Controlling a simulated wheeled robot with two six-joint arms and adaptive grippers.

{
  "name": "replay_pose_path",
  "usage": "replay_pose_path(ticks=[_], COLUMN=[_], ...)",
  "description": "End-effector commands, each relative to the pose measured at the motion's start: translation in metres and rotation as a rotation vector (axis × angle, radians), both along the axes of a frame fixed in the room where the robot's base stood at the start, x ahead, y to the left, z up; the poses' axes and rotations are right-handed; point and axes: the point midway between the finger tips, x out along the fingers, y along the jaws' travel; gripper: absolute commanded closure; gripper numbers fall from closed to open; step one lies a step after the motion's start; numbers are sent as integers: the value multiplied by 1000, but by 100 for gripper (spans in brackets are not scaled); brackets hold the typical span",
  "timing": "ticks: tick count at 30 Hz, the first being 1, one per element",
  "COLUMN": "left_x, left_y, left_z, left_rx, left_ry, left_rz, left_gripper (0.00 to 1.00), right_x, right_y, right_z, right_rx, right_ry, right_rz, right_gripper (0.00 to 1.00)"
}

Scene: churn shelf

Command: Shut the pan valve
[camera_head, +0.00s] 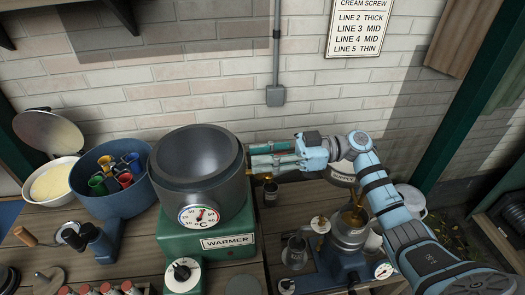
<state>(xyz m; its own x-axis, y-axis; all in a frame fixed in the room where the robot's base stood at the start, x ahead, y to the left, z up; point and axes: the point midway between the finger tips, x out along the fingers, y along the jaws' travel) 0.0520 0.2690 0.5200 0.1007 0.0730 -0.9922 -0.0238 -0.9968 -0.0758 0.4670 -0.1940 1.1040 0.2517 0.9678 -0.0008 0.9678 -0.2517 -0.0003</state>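A dark round pan (200,163) sits on the green warmer (225,240), with a temperature dial (199,216) on its front. My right gripper (256,155) reaches in from the right, level with the pan's right side. Its two fingers point left, and a gap shows between them. The fingertips are close to the pan wall; I cannot tell whether they touch anything. A small dark part (262,178) shows just below the fingers. I cannot make out the pan valve or its handle clearly; the fingers may hide it. My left gripper is not in view.
A small cup (271,193) stands below my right gripper. A metal vessel (350,229) on a blue base stands under my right arm. A blue tub (112,200) with coloured items and a cream-filled bowl (54,183) are left. A knob (182,273) is in front.

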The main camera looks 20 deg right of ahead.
Motion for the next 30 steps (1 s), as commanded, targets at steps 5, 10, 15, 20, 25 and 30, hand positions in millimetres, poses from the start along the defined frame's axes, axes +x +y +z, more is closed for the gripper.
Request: replay_pose_path(ticks=[5,10,15,20,25,30], left_x=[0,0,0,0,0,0], left_y=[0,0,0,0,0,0], left_z=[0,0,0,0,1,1], left_rx=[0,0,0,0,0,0], left_ry=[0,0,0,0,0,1], left_rz=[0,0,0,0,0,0], left_gripper=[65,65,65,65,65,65], right_x=[0,0,0,0,0,0], right_y=[2,1,1,1,1,1], right_z=[-1,-1,-1,-1,-1,-1], right_rx=[0,0,0,0,-1,0], right_ry=[0,0,0,0,-1,-1], right_rz=[0,0,0,-3,-23,-38], right_gripper=[70,86,100,100,100,100])
